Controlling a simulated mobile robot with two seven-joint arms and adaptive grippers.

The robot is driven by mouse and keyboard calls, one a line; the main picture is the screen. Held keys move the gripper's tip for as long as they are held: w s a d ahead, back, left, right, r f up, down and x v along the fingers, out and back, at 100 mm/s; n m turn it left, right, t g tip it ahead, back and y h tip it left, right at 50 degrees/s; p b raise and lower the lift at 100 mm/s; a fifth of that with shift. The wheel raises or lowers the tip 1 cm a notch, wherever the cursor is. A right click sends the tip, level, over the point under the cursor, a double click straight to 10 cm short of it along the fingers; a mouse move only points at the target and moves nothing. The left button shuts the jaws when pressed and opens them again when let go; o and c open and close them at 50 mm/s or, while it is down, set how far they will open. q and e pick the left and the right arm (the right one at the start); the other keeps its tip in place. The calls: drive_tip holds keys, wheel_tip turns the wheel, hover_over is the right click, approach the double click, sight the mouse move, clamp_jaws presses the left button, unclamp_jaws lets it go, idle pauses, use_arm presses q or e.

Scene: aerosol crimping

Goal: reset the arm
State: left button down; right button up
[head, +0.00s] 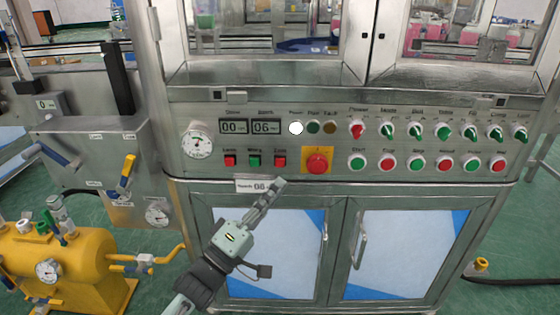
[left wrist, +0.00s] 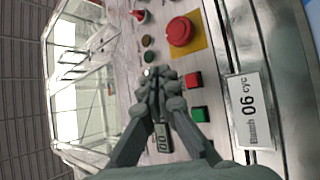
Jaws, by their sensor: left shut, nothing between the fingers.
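My left gripper (head: 272,190) comes up from the bottom of the head view and is shut and empty, in front of the lower edge of the machine's control panel (head: 225,172). In the left wrist view its fingertips (left wrist: 160,88) are together, with the panel behind them. My right gripper is in neither view.
The panel holds a red emergency button (head: 317,161) on a yellow plate, a dial gauge (head: 198,140), and several knobs and push buttons. A small label (head: 257,186) hangs below it. Cabinet doors with handles (head: 360,243) are underneath. A yellow tank (head: 60,262) stands at left.

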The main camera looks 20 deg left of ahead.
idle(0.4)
use_arm(q)
drive_tip(key=s+a+f+m+g+y, duration=0.2)
drive_tip(key=a+f+g+y, duration=0.25)
drive_tip(key=f, duration=0.55)
drive_tip(key=s+a+f+m+g+y, duration=0.1)
drive_tip(key=a+f+g+y, duration=0.3)
drive_tip(key=f, duration=0.7)
drive_tip(key=s+f+m+g+y, duration=0.1)
drive_tip(key=s+f+m+g, duration=0.3)
drive_tip(key=s, duration=0.6)
drive_tip(key=s+a+f+m+g+y, duration=0.1)
drive_tip(key=s+f+m+g, duration=0.3)
drive_tip(key=s+f, duration=0.5)
drive_tip(key=shift+s+a+f+g, duration=0.2)
drive_tip(key=shift+s+a+g, duration=0.05)
drive_tip(key=shift+s+g, duration=0.5)
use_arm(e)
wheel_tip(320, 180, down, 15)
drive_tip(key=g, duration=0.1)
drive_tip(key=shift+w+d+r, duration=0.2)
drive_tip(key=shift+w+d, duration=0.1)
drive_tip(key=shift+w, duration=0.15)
use_arm(q)
drive_tip(key=shift+w, duration=0.1)
